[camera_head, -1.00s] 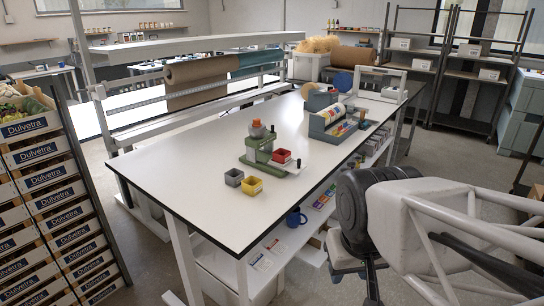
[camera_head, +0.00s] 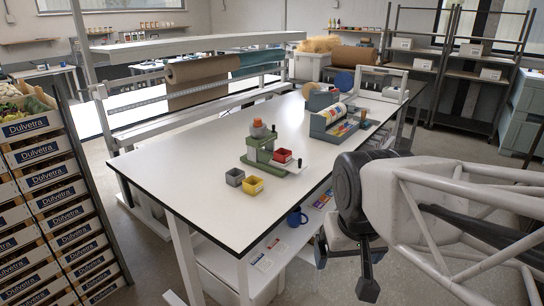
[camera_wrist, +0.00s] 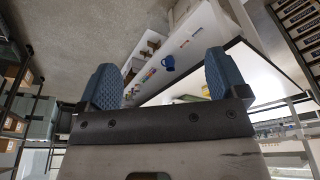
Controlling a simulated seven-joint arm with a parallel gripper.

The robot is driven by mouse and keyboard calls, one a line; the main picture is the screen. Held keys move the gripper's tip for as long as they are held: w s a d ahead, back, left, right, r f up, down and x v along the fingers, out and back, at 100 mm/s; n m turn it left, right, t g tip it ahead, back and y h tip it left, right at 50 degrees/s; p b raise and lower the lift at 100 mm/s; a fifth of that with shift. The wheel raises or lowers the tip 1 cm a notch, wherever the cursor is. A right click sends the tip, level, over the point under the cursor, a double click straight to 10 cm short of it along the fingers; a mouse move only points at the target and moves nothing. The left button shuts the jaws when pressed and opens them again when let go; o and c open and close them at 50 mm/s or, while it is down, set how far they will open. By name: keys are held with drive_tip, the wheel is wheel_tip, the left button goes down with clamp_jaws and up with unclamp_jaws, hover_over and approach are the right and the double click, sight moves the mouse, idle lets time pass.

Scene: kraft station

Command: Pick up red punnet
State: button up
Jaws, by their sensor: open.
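The red punnet (camera_head: 283,155) is a small square tub on the white table, on the right side of the green hand-cranked device (camera_head: 262,150). A grey punnet (camera_head: 235,177) and a yellow punnet (camera_head: 252,185) stand side by side in front of the device. My gripper (camera_head: 345,270) hangs in front of the table's right edge, well apart from the red punnet. In the wrist view my gripper (camera_wrist: 162,80) is open and empty, its two blue ridged fingers wide apart. I cannot make out the red punnet in the wrist view.
The white table (camera_head: 190,180) has a dark edge and a clear left half. A grey-blue dispenser (camera_head: 335,122) stands behind the device. A blue mug (camera_head: 297,217) sits on the shelf below. Crates labelled Dulvetra (camera_head: 50,178) stack at the left.

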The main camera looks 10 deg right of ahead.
drive_tip(key=w+r+m, duration=0.1)
drive_tip(key=w+r, duration=0.2)
drive_tip(key=w, duration=0.5)
drive_tip(key=w+r+m, duration=0.1)
drive_tip(key=w+r, duration=0.2)
drive_tip(key=w, duration=0.5)
drive_tip(key=m+g, duration=0.3)
drive_tip(key=m, duration=0.3)
hover_over(284, 152)
drive_tip(key=s, duration=0.2)
wheel_tip(284, 152, down, 11)
drive_tip(key=shift+a, duration=0.15)
drive_tip(key=shift+s, duration=0.1)
drive_tip(key=shift+f, duration=1.25)
drive_tip(key=shift+f, duration=0.1)
drive_tip(key=shift+f, duration=2.5)
